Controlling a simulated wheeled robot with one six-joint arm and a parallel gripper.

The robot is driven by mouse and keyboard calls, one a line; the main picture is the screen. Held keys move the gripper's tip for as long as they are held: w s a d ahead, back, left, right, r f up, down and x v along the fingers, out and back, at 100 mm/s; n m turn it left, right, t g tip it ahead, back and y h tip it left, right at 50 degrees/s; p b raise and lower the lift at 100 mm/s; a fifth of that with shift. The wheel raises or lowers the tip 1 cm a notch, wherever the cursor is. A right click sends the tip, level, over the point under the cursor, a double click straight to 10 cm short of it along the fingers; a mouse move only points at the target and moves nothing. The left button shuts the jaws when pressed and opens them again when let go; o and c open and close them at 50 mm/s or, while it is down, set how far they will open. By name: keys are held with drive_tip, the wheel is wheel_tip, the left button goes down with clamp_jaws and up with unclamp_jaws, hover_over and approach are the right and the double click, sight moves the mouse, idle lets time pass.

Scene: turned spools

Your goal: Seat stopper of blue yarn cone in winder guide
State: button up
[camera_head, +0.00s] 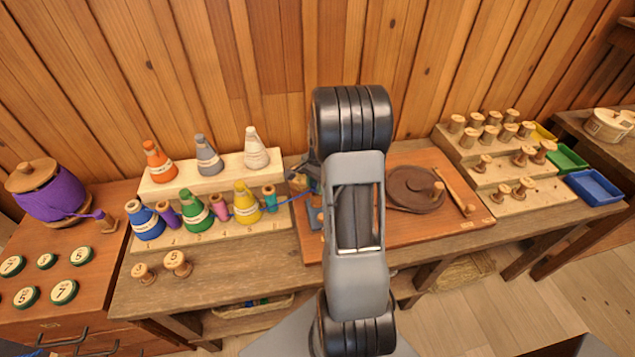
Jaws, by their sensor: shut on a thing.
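The blue yarn cone (147,224) stands at the left end of the front row on the stepped wooden rack. A thin blue yarn (290,199) shows to the right of the yellow cone and rises to my gripper (301,183). My gripper is mostly hidden behind my arm. It is shut on a small wooden piece, apparently the stopper (296,180), above the left part of the winder board (455,215). A small blue-grey part (315,217) on the board, possibly the guide, is partly covered by my arm. I cannot tell if the stopper touches it.
Green (198,215) and yellow (246,204) cones and small spools share the front row. Orange, grey and white cones stand behind. The winder's brown disc (415,188) lies right of my arm. A spool rack (505,165) and coloured trays (595,187) are further right.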

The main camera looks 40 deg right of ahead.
drive_tip(key=shift+f, duration=0.15)
idle(0.6)
drive_tip(key=shift+f+b, duration=0.75)
drive_tip(key=shift+f, duration=0.2)
drive_tip(key=o, duration=1)
drive_tip(key=shift+c, duration=0.2)
drive_tip(key=shift+o, duration=0.4)
drive_tip(key=o, duration=0.3)
drive_tip(key=shift+r, duration=0.15)
wheel_tip(320, 180, up, 9)
drive_tip(key=p, duration=0.6)
drive_tip(key=shift+p, duration=0.4)
